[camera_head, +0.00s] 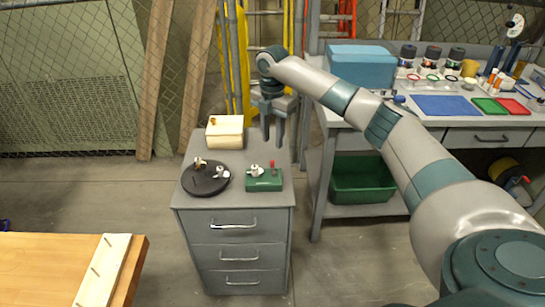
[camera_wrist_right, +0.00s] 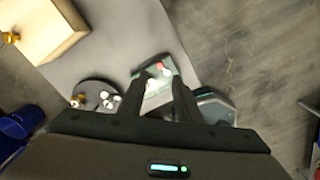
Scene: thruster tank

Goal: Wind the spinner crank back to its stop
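On the grey drawer cabinet (camera_head: 190,205) stands a small green block (camera_head: 262,184) with a white fitting and an upright red handle (camera_head: 272,167). Left of it lies a black round disc (camera_head: 203,187) carrying small white and brass pieces. Behind is a cream box (camera_head: 225,138) with a brass knob (camera_head: 212,121). I cannot tell for sure which part is the spinner crank. My right gripper (camera_head: 273,142) points down above the cabinet, behind the green block, open and empty. In the right wrist view, the red-topped block (camera_wrist_right: 162,90) shows between its fingers. My left gripper is not in view.
A workbench (camera_head: 440,121) with a blue box (camera_head: 362,66) and several bottles stands at right, a green bin (camera_head: 362,180) beneath it. A wooden table (camera_head: 40,262) is at lower left. Leaning planks and ladders stand behind the cabinet. Open floor lies in front.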

